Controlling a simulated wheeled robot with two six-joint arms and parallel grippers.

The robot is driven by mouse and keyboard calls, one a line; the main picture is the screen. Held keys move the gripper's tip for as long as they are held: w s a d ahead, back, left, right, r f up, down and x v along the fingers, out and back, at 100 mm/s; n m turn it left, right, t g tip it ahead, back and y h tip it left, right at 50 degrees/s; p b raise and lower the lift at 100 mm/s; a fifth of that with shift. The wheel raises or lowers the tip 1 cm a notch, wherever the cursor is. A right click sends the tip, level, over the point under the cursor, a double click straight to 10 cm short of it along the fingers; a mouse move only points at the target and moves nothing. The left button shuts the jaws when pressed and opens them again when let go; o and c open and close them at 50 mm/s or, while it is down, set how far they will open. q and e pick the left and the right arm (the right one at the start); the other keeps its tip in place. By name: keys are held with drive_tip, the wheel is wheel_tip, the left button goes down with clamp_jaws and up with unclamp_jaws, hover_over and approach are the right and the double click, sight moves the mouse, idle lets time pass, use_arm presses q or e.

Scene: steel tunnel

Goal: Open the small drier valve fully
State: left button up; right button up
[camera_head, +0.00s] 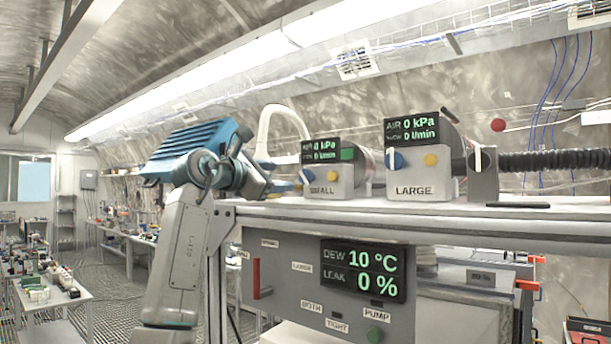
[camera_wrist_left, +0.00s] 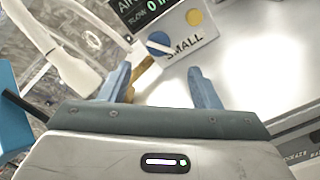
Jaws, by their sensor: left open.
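The small drier is a grey box labelled SMALL (camera_head: 322,190), with a dark display, a blue round knob (camera_head: 308,177) and a yellow button (camera_head: 333,176) on its front. In the left wrist view the blue knob (camera_wrist_left: 158,43) carries a white diagonal line and lies just beyond the fingertips. My left gripper (camera_head: 288,187) reaches in from the left, close to the small box. Its blue fingers (camera_wrist_left: 158,78) are apart, with nothing held between them. A yellow-brown piece (camera_wrist_left: 142,76) shows beside the left finger, partly hidden; I cannot tell what it is. My right gripper is not in view.
The larger box labelled LARGE (camera_head: 414,190) stands to the right on the same bench top (camera_head: 390,213). A white hose (camera_head: 278,112) arches behind the small box. A panel display (camera_head: 363,270) below reads dew 10 °C and leak 0 %. A red handle (camera_head: 257,278) stands out from that panel.

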sight(304, 176)
use_arm(q)
drive_tip(key=w+d+p, duration=0.1)
drive_tip(key=w+d+r+p, duration=0.1)
drive_tip(key=w+p, duration=0.1)
drive_tip(key=shift+w+d, duration=0.1)
drive_tip(key=x, duration=0.1)
drive_tip(key=p+x, duration=0.2)
drive_tip(key=x, duration=0.1)
drive_tip(key=shift+f, duration=0.25)
drive_tip(key=shift+w+d+f+p, duration=0.2)
drive_tip(key=shift+w+d+p, duration=0.05)
drive_tip(key=shift+w+p, duration=0.15)
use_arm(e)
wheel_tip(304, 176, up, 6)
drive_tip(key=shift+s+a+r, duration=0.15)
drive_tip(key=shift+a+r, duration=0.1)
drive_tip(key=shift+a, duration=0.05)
use_arm(q)
drive_tip(key=shift+s, duration=0.1)
